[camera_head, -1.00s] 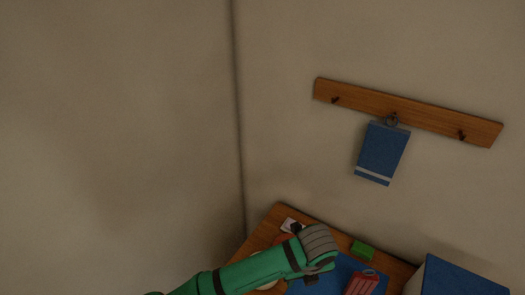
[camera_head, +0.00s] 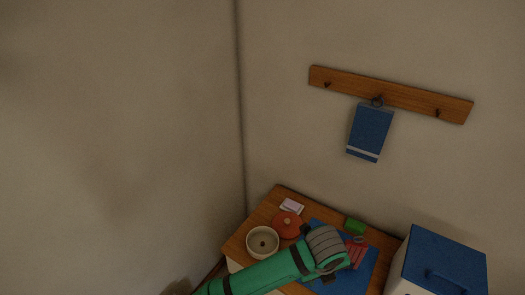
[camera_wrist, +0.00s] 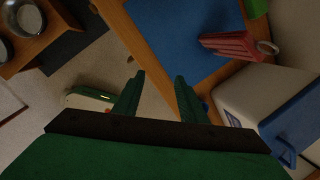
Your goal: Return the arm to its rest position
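My green arm reaches in from the bottom of the head view over the wooden table (camera_head: 262,212). Its grey-banded wrist is above the blue mat (camera_head: 358,275), and the fingers are hidden there. In the wrist view my gripper (camera_wrist: 158,88) shows two green fingers apart, with nothing between them. Below them are the table edge and the floor. The blue mat also shows in the wrist view (camera_wrist: 190,35), ahead of the fingers.
On the table are a pale bowl (camera_head: 262,242), a red round item (camera_head: 286,225), a green block (camera_head: 355,225) and a red ribbed item (camera_wrist: 230,45). A white box with a blue lid (camera_head: 445,258) stands right. A blue cloth (camera_head: 370,130) hangs from a wall rack (camera_head: 415,98).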

